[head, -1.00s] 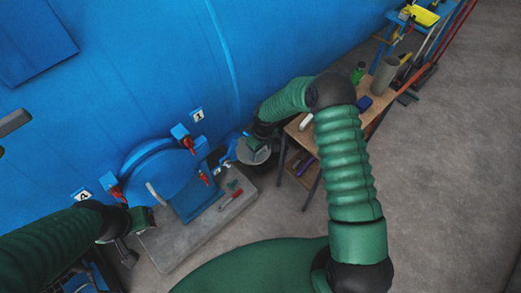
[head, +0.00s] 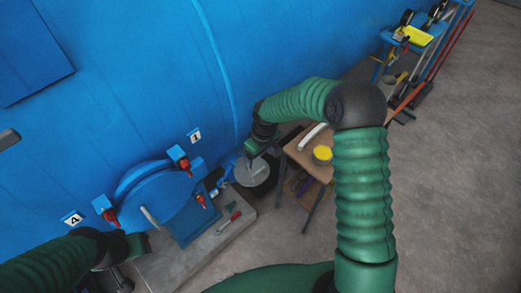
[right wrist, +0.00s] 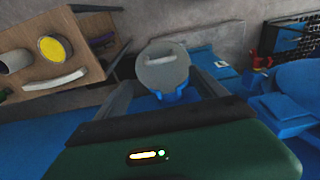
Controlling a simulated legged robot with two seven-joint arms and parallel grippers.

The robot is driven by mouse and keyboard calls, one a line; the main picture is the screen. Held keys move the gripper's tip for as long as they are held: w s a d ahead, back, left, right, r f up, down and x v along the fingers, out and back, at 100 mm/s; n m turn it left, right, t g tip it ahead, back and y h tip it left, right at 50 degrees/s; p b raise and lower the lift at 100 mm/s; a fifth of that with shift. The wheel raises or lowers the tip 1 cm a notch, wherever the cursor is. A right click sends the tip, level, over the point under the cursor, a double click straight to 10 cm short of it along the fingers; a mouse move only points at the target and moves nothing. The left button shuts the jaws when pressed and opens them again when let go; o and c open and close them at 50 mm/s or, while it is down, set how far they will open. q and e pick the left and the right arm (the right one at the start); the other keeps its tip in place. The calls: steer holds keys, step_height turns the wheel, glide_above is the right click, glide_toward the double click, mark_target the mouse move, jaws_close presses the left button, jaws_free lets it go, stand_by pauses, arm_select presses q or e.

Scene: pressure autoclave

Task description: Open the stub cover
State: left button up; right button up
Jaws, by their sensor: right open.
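The round grey stub cover (head: 251,171) is low beside the blue vessel, right of the large hatch. In the right wrist view the cover (right wrist: 165,72) faces me, with a pale bar handle (right wrist: 168,60) across it and a blue mount at its near edge. I cannot tell whether it is seated or swung aside. My right gripper (head: 250,160) is at the cover's upper edge in the head view. Its open, empty fingers (right wrist: 162,85) reach either side of the cover in the wrist view. My left gripper (head: 122,280) is at lower left, its jaws unclear.
A blue hatch (head: 165,195) with red-handled clamps stands left of the cover, above a grey slab (head: 200,249) holding small tools. A wooden table (head: 307,163) with a yellow-topped can (head: 322,154) and white curved piece (head: 312,136) is close right. Floor further right is open.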

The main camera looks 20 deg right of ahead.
step_height(320, 180, up, 7)
steer(key=shift+s+f+b, duration=0.15)
steer(key=shift+s+b, duration=0.15)
steer(key=shift+b, duration=0.05)
steer(key=shift+d, duration=0.1)
steer(key=s+a+f+m+b, duration=0.1)
steer(key=s+f+m+b, duration=0.1)
steer(key=s, duration=0.7)
steer(key=s+a+f+m+t+b, duration=0.1)
steer(key=s+f+m+b, duration=0.1)
steer(key=s, duration=0.8)
steer(key=shift+a+f+b, duration=0.2)
steer(key=shift+f+b, duration=0.6)
steer(key=shift+b, duration=0.45)
steer(key=shift+a, duration=0.1)
steer(key=shift+a, duration=0.15)
